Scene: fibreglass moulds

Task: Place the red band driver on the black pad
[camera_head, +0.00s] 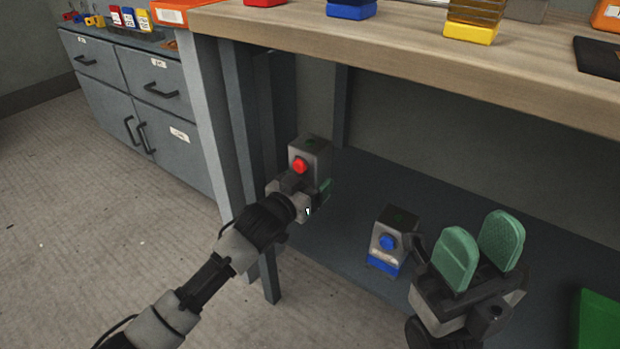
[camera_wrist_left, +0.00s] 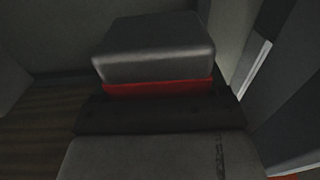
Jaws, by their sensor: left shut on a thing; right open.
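The red band driver (camera_head: 316,151) is a grey block with a red knob, below the bench top at the left end of the lower space. My left gripper (camera_head: 310,190) is shut on its lower part, which hides the band in the head view. The left wrist view shows the driver's grey body (camera_wrist_left: 155,50) with a red band (camera_wrist_left: 155,88) close to the camera. The black pad (camera_head: 598,58) lies on the bench top at the right edge, partly cut off. My right gripper (camera_head: 478,252), with green finger pads, is open and empty in front of the lower shelf.
A similar grey block with blue knob and band (camera_head: 386,242) stands on the lower shelf (camera_head: 350,200), beside my right gripper. A green thing (camera_head: 598,322) is at lower right. Bench legs (camera_head: 240,130) stand left.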

